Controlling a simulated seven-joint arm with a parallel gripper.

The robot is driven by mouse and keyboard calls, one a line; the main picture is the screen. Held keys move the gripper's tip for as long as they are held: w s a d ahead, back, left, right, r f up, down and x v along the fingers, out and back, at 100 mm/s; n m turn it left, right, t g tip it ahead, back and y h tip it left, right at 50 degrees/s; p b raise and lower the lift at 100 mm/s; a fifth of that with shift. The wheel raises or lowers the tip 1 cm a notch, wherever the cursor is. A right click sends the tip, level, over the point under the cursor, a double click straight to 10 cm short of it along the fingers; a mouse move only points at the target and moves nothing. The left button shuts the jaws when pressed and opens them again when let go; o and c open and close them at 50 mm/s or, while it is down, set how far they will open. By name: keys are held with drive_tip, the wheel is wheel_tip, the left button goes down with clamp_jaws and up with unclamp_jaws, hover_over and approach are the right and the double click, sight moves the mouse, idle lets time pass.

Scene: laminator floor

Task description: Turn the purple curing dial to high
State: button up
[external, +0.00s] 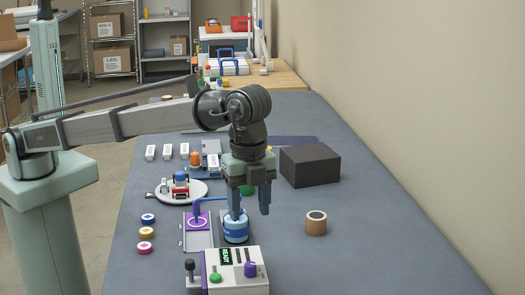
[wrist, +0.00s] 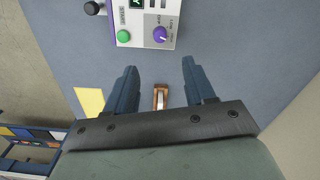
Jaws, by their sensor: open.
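The purple curing dial (external: 250,270) is on the top of a white control box (external: 228,284) at the front of the table. In the wrist view the dial (wrist: 160,35) is near the top, ahead of the fingertips. Small lettering stands around it, and its exact setting is too small to read surely. My gripper (external: 250,213) is open, pointing down, above and behind the box in the external view. In the wrist view my gripper (wrist: 158,64) has its two dark blue fingers spread, with nothing held and apart from the dial.
The box also carries a green button (wrist: 123,36), a black knob (wrist: 92,8) and a READY display (external: 225,256). A blue-and-white cylinder (external: 235,231) stands close to my left finger. A brown roll (external: 316,224) and dark block (external: 310,166) are at right. The front right table is clear.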

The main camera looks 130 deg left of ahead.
sight(250, 264)
wheel_tip(250, 264, down, 14)
drive_tip(key=shift+r, duration=0.15)
idle(0.4)
clamp_jaws()
idle(0.5)
